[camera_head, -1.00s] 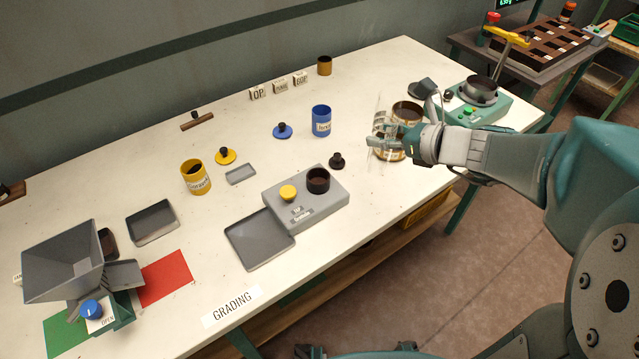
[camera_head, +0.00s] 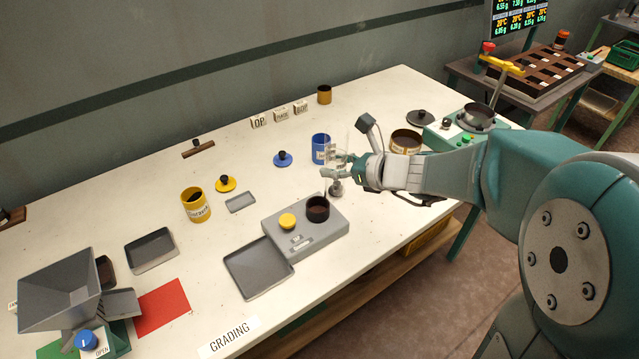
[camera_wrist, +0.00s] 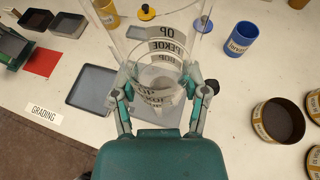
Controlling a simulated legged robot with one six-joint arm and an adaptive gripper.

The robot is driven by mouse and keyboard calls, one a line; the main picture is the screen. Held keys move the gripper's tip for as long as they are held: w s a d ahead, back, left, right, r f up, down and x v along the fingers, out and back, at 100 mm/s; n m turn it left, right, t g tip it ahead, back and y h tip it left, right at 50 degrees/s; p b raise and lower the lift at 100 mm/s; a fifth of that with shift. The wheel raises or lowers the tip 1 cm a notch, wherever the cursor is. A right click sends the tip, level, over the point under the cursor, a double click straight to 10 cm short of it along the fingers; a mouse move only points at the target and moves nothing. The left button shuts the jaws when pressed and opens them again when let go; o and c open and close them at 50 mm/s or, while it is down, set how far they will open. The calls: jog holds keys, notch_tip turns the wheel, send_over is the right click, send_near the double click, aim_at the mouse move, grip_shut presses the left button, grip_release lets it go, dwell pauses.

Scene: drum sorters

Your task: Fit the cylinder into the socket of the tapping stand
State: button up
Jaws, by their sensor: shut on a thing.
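My gripper (camera_head: 342,168) is shut on the clear cylinder (camera_wrist: 160,45), which has printed grade labels such as OP, PEKOE and BOP. In the head view the cylinder (camera_head: 337,150) is faint and stands up from the fingers, in front of the blue tin. The tapping stand (camera_head: 292,243) is a grey box on the table with a yellow button (camera_head: 288,221) and a dark round socket (camera_head: 318,208). My gripper is above and behind the socket, slightly right of it. In the wrist view the cylinder and gripper largely cover the stand, and the socket is not clear.
A grey tray (camera_head: 258,270) lies left of the stand. The blue tin (camera_head: 320,148) is behind the gripper, and a yellow tin (camera_head: 195,205) stands farther left. A round sieve (camera_head: 406,141) is to the right.

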jog(key=a+f, duration=0.1)
jog(key=w+a+f, duration=0.2)
jog(key=f, duration=0.1)
jog(key=shift+a+f, duration=0.1)
jog(key=shift+a, duration=0.15)
jog(key=f, duration=0.3)
jog(key=shift+w+f, duration=0.3)
jog(key=shift+w, duration=0.1)
jog(key=shift+c, duration=0.3)
jog(key=shift+a+f, duration=0.1)
jog(key=shift+f, duration=0.35)
jog(key=o, duration=1.3)
jog(key=shift+a, duration=0.1)
jog(key=shift+r, duration=0.1)
